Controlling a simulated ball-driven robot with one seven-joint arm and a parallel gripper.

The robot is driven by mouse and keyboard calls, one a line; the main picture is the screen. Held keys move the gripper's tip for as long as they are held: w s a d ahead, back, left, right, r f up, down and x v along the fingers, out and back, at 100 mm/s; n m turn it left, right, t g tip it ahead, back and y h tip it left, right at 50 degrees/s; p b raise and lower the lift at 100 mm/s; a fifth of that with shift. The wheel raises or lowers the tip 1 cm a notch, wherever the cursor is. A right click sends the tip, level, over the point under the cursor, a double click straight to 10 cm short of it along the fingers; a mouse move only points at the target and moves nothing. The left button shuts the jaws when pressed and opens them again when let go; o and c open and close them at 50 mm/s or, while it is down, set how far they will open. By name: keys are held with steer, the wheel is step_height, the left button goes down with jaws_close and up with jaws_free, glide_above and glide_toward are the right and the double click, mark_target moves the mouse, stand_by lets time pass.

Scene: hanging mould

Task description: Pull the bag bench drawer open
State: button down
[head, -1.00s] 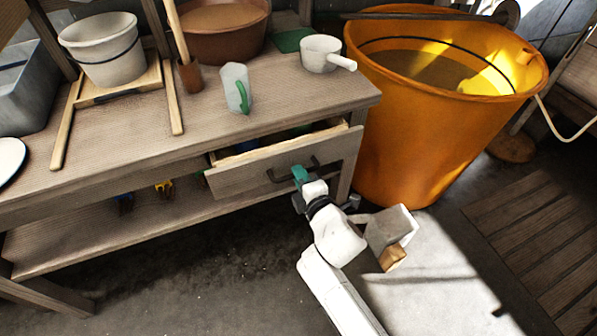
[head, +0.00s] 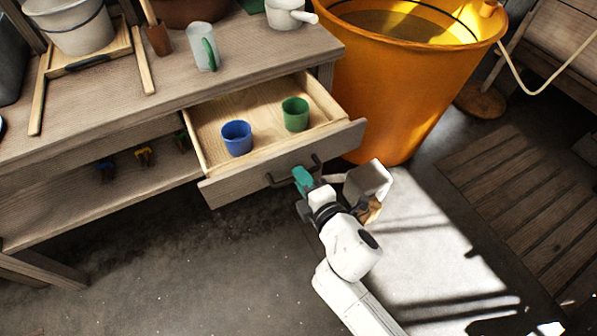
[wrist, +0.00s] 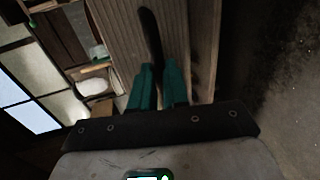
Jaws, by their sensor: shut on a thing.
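The bench drawer (head: 235,185) stands well out from the wooden bench (head: 110,100) in the head view. Inside it a blue cup (head: 237,138) and a green cup (head: 295,114) stand upright. A dark bar handle (head: 282,180) is on the drawer front. My gripper (head: 302,177), with teal fingers, is at the handle and shut on it. In the wrist view, the teal fingers (wrist: 159,85) close around the dark handle (wrist: 151,40), against the wooden drawer front (wrist: 190,40). The fingers hide part of the handle.
A large orange tub (head: 400,90) stands right of the bench. On the bench top are a white bucket (head: 70,25), a clear cup with green handle (head: 203,47) and a white dipper (head: 288,14). A slatted wooden mat (head: 520,190) lies on the floor at right. Floor at front left is clear.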

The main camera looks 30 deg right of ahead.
stand_by(0.3)
steer(key=c, duration=1.1)
jaws_free()
steer(key=v, duration=1)
steer(key=shift+s, duration=0.4)
